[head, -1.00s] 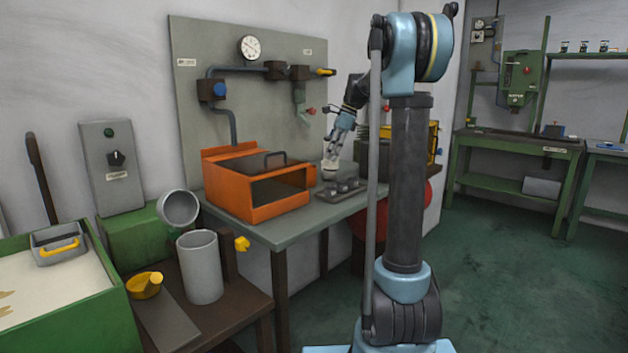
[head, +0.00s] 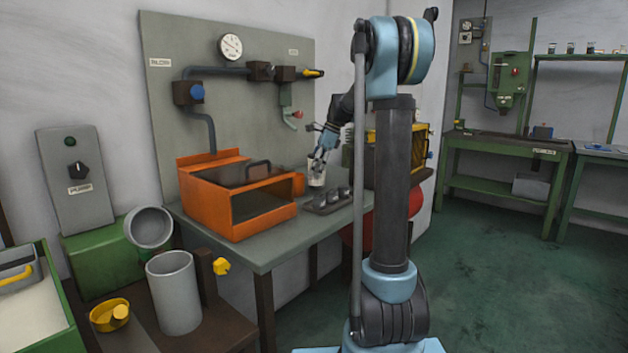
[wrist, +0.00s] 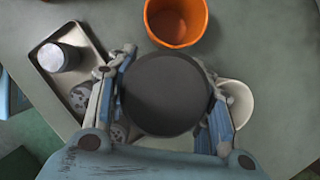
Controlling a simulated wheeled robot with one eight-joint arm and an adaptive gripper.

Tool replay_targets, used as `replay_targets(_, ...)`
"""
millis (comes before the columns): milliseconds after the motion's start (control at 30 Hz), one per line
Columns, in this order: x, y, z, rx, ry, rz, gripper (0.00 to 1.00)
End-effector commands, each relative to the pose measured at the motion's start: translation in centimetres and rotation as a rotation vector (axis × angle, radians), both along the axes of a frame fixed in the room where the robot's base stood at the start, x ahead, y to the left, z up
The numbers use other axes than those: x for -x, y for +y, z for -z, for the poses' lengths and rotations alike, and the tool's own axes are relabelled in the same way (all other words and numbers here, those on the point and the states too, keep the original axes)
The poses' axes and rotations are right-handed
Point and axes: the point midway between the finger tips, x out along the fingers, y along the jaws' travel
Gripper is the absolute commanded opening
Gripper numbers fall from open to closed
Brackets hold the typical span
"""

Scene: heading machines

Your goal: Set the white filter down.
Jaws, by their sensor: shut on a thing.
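My gripper (head: 322,160) is over the grey bench, beside the orange box. In the wrist view its fingers (wrist: 165,95) are shut on a round piece, taken as the white filter (wrist: 167,96), whose near face looks dark grey in shadow. In the head view a pale, upright shape (head: 316,174) shows at my fingertips. It is small, and I cannot tell whether it touches the bench. A separate white cup (wrist: 241,103) stands beyond my right finger in the wrist view, partly hidden by it.
A metal tray (head: 322,209) with several small metal cups lies just in front of my gripper. An orange cup (wrist: 176,18) stands close by. The orange box (head: 237,197) is to the left. Bare bench (wrist: 280,50) shows at right in the wrist view.

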Motion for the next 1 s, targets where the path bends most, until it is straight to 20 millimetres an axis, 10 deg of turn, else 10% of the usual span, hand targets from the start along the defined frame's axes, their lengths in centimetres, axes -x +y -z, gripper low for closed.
replay_targets(600,0.0,-0.3,3.6,0.0,0.0,0.003,0.21)
replay_targets(633,0.0,-0.3,3.5,0.0,0.0,0.003,0.54)
replay_targets(700,0.0,-0.3,3.5,0.0,0.0,0.003,0.67)
replay_targets(1000,0.0,-0.2,3.5,0.0,0.0,0.003,0.67)
